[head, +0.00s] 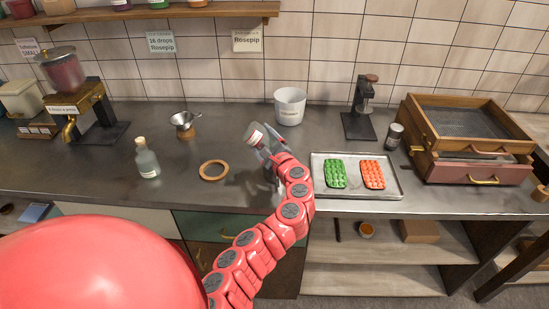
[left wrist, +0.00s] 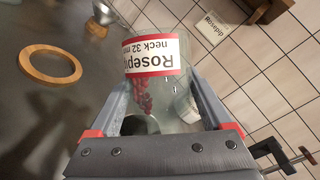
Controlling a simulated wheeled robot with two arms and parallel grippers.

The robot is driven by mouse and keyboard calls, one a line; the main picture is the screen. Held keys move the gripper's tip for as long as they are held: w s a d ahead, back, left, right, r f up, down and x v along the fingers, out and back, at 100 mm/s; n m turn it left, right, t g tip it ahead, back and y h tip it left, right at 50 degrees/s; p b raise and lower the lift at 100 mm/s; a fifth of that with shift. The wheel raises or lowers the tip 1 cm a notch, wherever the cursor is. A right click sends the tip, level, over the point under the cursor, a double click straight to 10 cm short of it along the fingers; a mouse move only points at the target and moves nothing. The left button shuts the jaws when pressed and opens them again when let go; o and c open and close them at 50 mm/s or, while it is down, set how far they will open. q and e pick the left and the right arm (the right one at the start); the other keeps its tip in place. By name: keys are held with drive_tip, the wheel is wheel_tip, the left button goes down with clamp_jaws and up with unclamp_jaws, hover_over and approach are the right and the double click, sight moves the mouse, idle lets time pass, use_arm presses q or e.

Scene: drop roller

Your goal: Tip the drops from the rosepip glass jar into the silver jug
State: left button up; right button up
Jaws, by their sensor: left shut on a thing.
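The rosepip glass jar (head: 257,134) is clear, with a red-bordered white label. My left gripper (head: 270,152) is shut on it and holds it tilted above the counter. In the left wrist view the jar (left wrist: 158,85) sits between the fingers of the gripper (left wrist: 160,115); its label reads "Rosepip neck 32 mm" upside down, and red drops show inside. A pale, silvery-white container (head: 290,106), probably the jug, stands upright just behind and right of the jar, apart from it in the head view. Its inside is mostly hidden. My right gripper is not in view.
A wooden ring (head: 213,170), a stoppered bottle (head: 147,158) and a metal funnel (head: 183,122) stand to the left. A tray (head: 391,189) with green and orange moulds, a small can (head: 394,136) and a drawer box (head: 470,172) are on the right.

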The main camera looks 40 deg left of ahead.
use_arm(q)
drive_tip(key=shift+w+d+r+m+t+y+b, duration=0.3)
drive_tip(key=shift+d+m+y+b, duration=0.15)
drive_tip(key=shift+m, duration=0.4)
drive_tip(key=shift+w+d+r+m+t+y+b, duration=0.2)
drive_tip(key=shift+d+m+t+y+b, duration=0.15)
drive_tip(key=shift+m+b, duration=0.35)
idle(0.9)
drive_tip(key=shift+w+d+r+m+t+y+b, duration=0.1)
drive_tip(key=shift+w+d+m+t+y+b, duration=0.15)
drive_tip(key=shift+m, duration=0.45)
drive_tip(key=shift+w+d+m+t+y+b, duration=0.1)
drive_tip(key=shift+d+m+t+b, duration=0.25)
drive_tip(key=shift+m, duration=0.3)
drive_tip(key=shift+w+d+r+m+t+y+b, duration=0.15)
drive_tip(key=shift+w+d+m+t+b, duration=0.15)
drive_tip(key=shift+m, duration=0.4)
idle(2.2)
drive_tip(key=shift+s, duration=0.15)
